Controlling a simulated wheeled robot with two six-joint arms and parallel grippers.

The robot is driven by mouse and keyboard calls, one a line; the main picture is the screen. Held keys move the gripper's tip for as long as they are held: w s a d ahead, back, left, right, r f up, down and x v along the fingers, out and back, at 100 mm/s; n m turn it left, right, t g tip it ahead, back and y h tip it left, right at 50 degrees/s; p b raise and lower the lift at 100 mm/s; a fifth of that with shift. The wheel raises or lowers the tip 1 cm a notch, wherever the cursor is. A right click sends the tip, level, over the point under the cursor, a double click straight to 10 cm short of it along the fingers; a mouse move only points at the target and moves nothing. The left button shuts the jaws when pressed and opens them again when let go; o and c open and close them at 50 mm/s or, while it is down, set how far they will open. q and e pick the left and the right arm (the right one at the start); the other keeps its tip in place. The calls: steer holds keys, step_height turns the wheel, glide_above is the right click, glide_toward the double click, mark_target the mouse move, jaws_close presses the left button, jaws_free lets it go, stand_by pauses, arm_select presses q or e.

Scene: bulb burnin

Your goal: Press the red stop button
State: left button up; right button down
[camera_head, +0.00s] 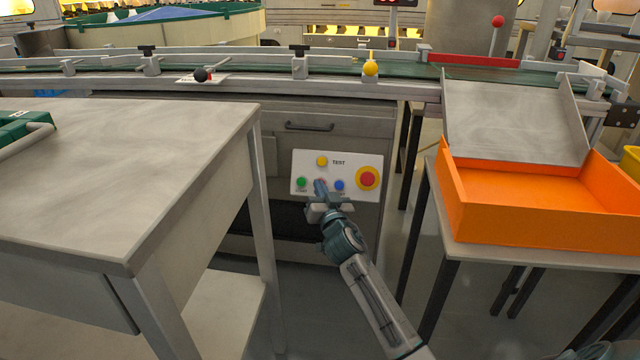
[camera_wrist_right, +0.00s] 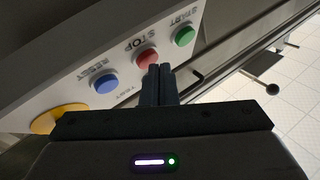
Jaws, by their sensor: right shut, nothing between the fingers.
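The red stop button (camera_wrist_right: 146,58) sits on a white control panel (camera_head: 312,160), between the green start button (camera_wrist_right: 183,36) and the blue reset button (camera_wrist_right: 104,83). The green (camera_head: 301,182) and blue (camera_head: 339,185) buttons also show in the head view, where my right gripper hides most of the stop button. My right gripper (camera_head: 319,184) is shut and empty. In the wrist view its fingertips (camera_wrist_right: 159,70) are right by the red button; I cannot tell whether they touch it. My left gripper is not in view.
A grey table (camera_head: 130,180) stands at left, an orange bin (camera_head: 540,225) at right. A conveyor (camera_head: 250,78) runs behind.

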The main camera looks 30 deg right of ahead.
steer(key=shift+s+a+r, duration=0.3)
steer(key=shift+s, duration=0.1)
steer(key=s+a+r+p, duration=0.2)
steer(key=s, duration=0.1)
steer(key=shift+s+a+r+p, duration=0.2)
steer(key=shift+a+r+p, duration=0.05)
steer(key=shift+a+p, duration=0.1)
steer(key=shift+f, duration=0.1)
stand_by(0.8)
